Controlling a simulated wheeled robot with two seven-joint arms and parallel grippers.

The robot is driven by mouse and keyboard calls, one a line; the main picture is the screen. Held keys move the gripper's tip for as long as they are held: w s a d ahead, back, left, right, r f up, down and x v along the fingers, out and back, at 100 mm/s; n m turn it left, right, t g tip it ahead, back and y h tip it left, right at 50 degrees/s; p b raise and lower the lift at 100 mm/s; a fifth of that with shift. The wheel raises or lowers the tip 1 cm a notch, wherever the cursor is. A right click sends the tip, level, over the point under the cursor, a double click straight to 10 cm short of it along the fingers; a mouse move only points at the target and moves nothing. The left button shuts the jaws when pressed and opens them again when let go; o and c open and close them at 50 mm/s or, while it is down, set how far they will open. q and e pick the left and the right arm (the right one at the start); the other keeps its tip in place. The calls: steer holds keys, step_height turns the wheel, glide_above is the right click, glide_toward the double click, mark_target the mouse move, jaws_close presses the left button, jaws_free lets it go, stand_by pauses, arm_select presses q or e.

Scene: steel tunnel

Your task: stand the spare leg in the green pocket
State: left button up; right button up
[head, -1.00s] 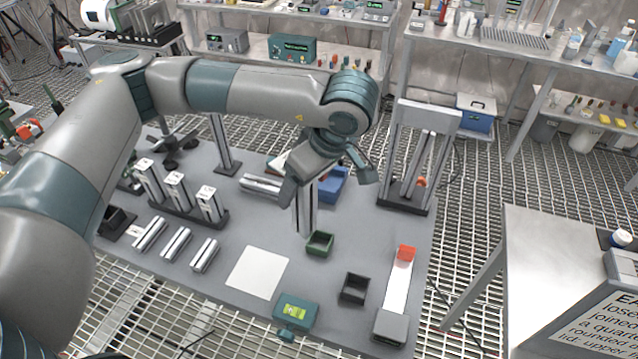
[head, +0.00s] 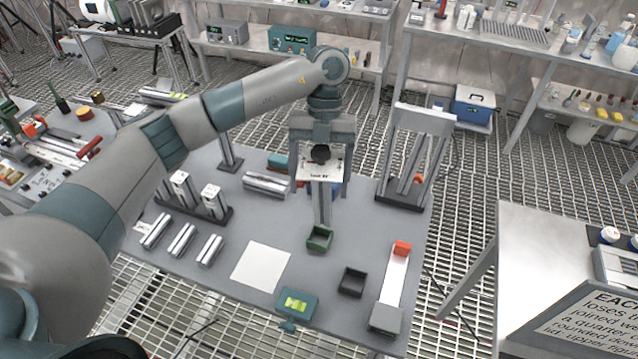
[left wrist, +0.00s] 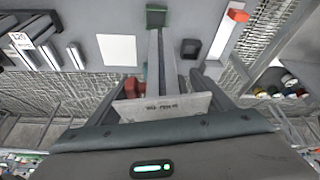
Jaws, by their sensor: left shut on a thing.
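The spare leg (head: 323,206) is a grey metal profile with a pale, lettered plate at its top. It hangs about upright below my left gripper (head: 320,188), whose two fingers straddle the plate and are shut on it. The green pocket (head: 319,239) is a small open-topped box on the grey table. The leg's lower end is just at the far side of the pocket in the head view; I cannot tell whether it is inside or above. In the left wrist view the leg (left wrist: 153,65) runs towards the pocket (left wrist: 156,17). My right gripper is out of view.
A black open box (head: 352,282) and a strip with a red block (head: 402,248) lie to the right. A white sheet (head: 261,266), a green level (head: 296,303) and several metal profiles lie around. A tall frame (head: 415,160) stands at the back right.

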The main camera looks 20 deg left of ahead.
arm_select(q)
steer(key=n, duration=0.2)
steer(key=n+h, duration=0.1)
steer(key=n+h+p, duration=0.1)
steer(key=n, duration=0.1)
steer(key=shift+d+f+n+t, duration=0.1)
steer(key=shift+f+n+t, duration=0.2)
steer(key=shift+f+t, duration=0.1)
steer(key=n, duration=0.1)
steer(key=n+t, duration=0.1)
steer(key=n, duration=0.1)
steer(key=shift+w+f+h+p, duration=0.1)
steer(key=shift+f+h+p, duration=0.1)
steer(key=shift+h+p, duration=0.2)
steer(key=n, duration=0.1)
steer(key=n+t, duration=0.1)
steer(key=n, duration=0.1)
steer(key=shift+f+h, duration=0.3)
steer(key=shift+f, duration=0.05)
steer(key=n, duration=0.2)
steer(key=n+t+p, duration=0.1)
steer(key=shift+f+n, duration=0.4)
steer(key=shift+f, duration=0.1)
